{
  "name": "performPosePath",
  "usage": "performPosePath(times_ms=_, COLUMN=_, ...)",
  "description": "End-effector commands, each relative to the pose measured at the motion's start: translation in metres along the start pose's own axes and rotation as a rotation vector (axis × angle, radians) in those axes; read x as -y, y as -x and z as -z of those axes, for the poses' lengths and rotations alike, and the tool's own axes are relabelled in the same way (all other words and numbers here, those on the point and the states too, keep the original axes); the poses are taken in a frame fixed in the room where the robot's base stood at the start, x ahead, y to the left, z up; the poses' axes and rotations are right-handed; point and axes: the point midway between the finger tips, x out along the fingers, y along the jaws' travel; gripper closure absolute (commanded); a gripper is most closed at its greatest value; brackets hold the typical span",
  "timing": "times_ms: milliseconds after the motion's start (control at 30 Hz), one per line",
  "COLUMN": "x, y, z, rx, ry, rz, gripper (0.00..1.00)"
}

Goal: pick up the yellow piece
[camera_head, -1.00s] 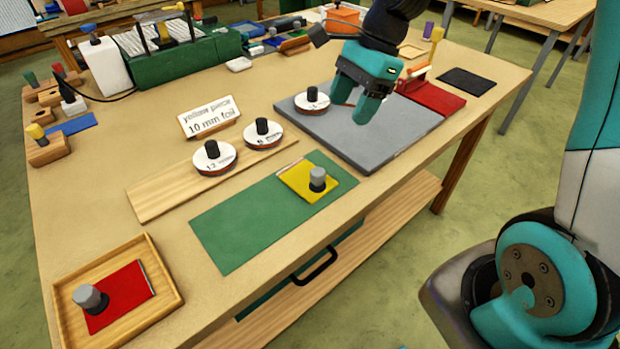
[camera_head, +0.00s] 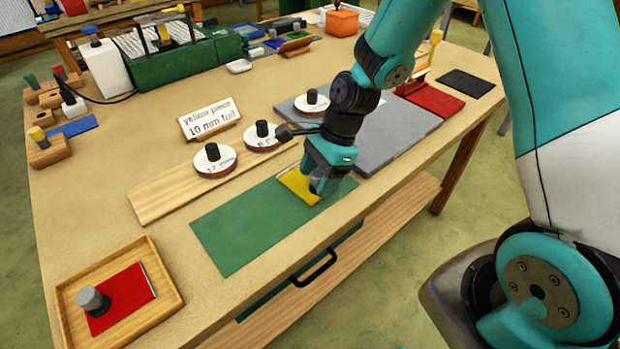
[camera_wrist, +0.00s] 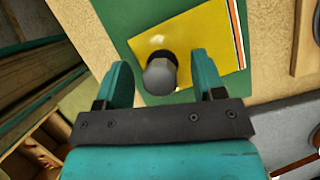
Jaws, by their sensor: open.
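The yellow piece (camera_head: 296,184) is a flat yellow square lying on the green mat (camera_head: 232,232), near the mat's right end. It carries a grey knob on a black base; my gripper hides this knob in the head view. In the wrist view the yellow piece (camera_wrist: 196,38) shows with its grey knob (camera_wrist: 160,76) between my fingers. My gripper (camera_wrist: 160,82) is open, with one finger on each side of the knob and visible gaps. In the head view my gripper (camera_head: 322,190) points down over the right part of the yellow piece.
A card (camera_head: 208,118) reads "yellow piece 10 mm foil". Foil reels (camera_head: 215,165) stand on a wooden board behind the mat. A grey slab (camera_head: 385,150) lies to the right. A wooden tray (camera_head: 172,279) with a red piece (camera_head: 130,297) is front left.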

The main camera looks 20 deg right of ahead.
Motion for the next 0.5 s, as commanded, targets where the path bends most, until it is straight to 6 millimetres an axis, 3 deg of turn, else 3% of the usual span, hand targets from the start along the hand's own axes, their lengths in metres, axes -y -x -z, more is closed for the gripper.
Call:
performPosePath(times_ms=300, x=0.0000, y=-0.0065, z=0.0000, rx=-0.001, ry=0.000, rz=0.001, gripper=0.40)
performPosePath(times_ms=500, x=-0.0001, y=-0.0062, z=0.0000, rx=0.000, ry=0.000, rz=0.001, gripper=0.86)
